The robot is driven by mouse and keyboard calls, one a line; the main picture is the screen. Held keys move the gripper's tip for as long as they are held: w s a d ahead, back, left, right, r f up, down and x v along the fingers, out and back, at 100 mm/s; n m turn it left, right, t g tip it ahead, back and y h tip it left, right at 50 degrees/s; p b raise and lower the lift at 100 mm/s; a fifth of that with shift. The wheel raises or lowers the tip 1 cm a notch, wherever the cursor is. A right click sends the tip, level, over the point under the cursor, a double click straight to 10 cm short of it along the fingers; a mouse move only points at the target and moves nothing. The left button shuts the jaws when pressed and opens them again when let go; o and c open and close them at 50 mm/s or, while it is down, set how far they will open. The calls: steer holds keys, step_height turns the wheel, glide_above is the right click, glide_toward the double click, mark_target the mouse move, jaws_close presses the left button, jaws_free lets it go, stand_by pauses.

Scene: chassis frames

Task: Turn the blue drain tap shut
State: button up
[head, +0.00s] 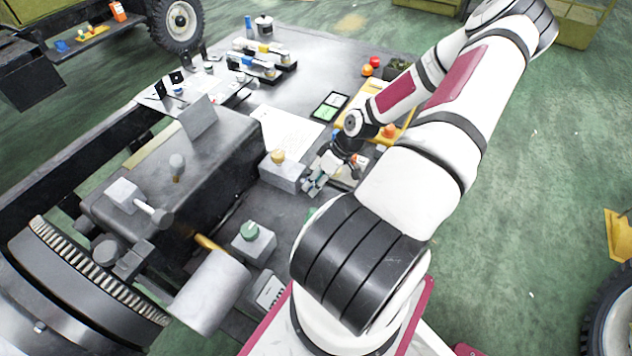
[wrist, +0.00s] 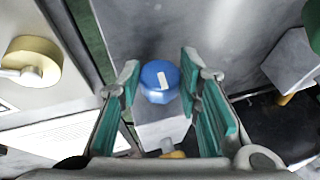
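My gripper (wrist: 161,85) is open, with one teal-padded finger on each side of the knob. Small gaps seem to show between the fingers and the knob. In the head view my gripper (head: 316,183) is low over the bench, and I cannot clearly make out the blue tap there.
A yellow knob (head: 278,156) on a grey block and a green knob (head: 250,230) on another stand nearby. A large dark housing (head: 215,150) is to the left. A white sheet (head: 290,135) and a tablet (head: 330,107) lie behind. Red and orange knobs are farther back.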

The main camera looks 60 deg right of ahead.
steer(key=shift+s+y+p, duration=0.1)
steer(key=shift+y+p, duration=0.2)
steer(key=shift+p, duration=0.4)
steer(key=shift+d+p, duration=0.1)
steer(key=shift+p, duration=0.25)
steer(key=shift+d+y+p, duration=0.1)
steer(key=shift+y+p, duration=0.35)
steer(key=shift+y, duration=0.35)
steer(key=shift+w+d+f+m+y, duration=0.2)
steer(key=shift+m+y, duration=0.2)
steer(key=shift+y, duration=0.4)
steer(key=shift+y+b, duration=0.65)
steer(key=shift+y, duration=0.15)
steer(key=shift+s, duration=0.1)
steer(key=o, duration=1.1)
steer(key=shift+o, duration=0.2)
